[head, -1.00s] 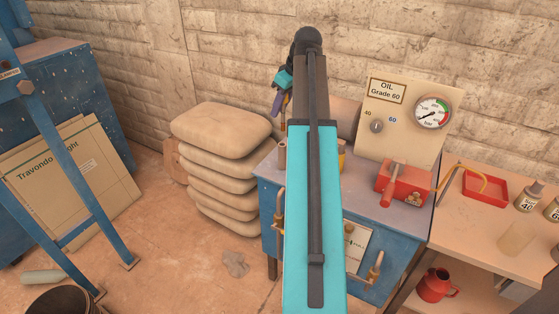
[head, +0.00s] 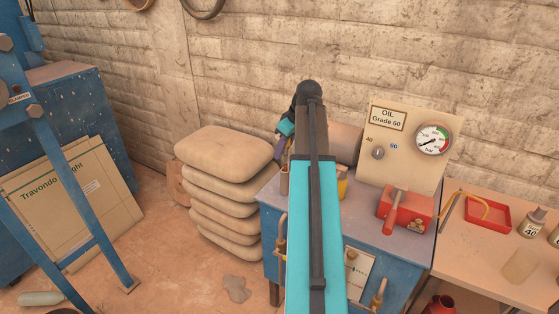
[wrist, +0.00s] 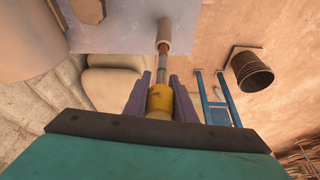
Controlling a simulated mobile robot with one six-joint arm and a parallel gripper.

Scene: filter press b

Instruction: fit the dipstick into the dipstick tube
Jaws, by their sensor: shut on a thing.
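The dipstick (wrist: 161,77) has a yellow grip (wrist: 157,103), a grey shaft and a brownish lower end. My gripper (wrist: 161,80) has its two purple fingers shut on the yellow grip in the wrist view. The dipstick points away from my gripper towards the pale tan tube (wrist: 165,26) on the bench top. Its brown end overlaps the tube's mouth in the wrist view; I cannot tell whether it is inside. In the head view, my gripper (head: 280,150) is just above the tube (head: 284,182), and my arm hides part of the bench.
The blue bench (head: 270,222) carries a gauge panel (head: 405,148), a red box with a lever (head: 405,208) and a large tan cylinder (head: 345,141). Stacked sacks (head: 222,155) stand left of it. A wooden table (head: 470,260) with a red tray (head: 487,212) is at right.

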